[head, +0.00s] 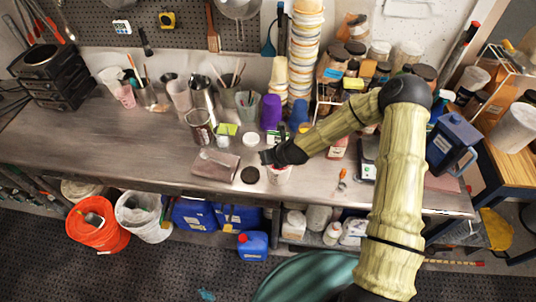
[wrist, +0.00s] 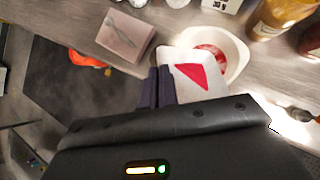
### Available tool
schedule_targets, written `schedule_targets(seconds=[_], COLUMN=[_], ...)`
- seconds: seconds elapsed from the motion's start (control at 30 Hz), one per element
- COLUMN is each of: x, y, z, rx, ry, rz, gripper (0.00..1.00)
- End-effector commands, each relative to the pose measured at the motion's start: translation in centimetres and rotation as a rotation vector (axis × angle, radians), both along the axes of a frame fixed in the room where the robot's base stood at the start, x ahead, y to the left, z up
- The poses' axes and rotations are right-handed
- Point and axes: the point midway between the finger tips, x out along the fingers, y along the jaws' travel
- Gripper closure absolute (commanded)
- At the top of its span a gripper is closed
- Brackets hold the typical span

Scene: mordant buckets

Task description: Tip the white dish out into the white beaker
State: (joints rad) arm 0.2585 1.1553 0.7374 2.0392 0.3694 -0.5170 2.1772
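My gripper (wrist: 163,84) is shut on the near edge of a square white dish (wrist: 183,58), which has a red triangular patch on its face. The dish overlaps the rim of a round white beaker (wrist: 240,57) in the wrist view; whether they touch I cannot tell. Red material (wrist: 213,51) shows inside the beaker, partly hidden by the dish. In the head view my gripper (head: 266,157) is just above and left of the white beaker (head: 277,177), which stands near the bench's front edge. The dish cannot be made out clearly there.
A round white item (head: 250,139) sits behind. Jars and bottles (wrist: 287,15) stand close behind the beaker. Buckets (head: 98,230) stand below the bench.

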Motion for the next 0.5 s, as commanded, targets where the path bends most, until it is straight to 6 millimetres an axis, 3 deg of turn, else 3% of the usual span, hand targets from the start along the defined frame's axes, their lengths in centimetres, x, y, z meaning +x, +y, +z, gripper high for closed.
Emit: schedule_targets(seconds=[0.5], x=[0.48], y=[-0.14], z=[0.37], rx=[0.022], ry=[0.068], rz=[0.000], gripper=[1.00])
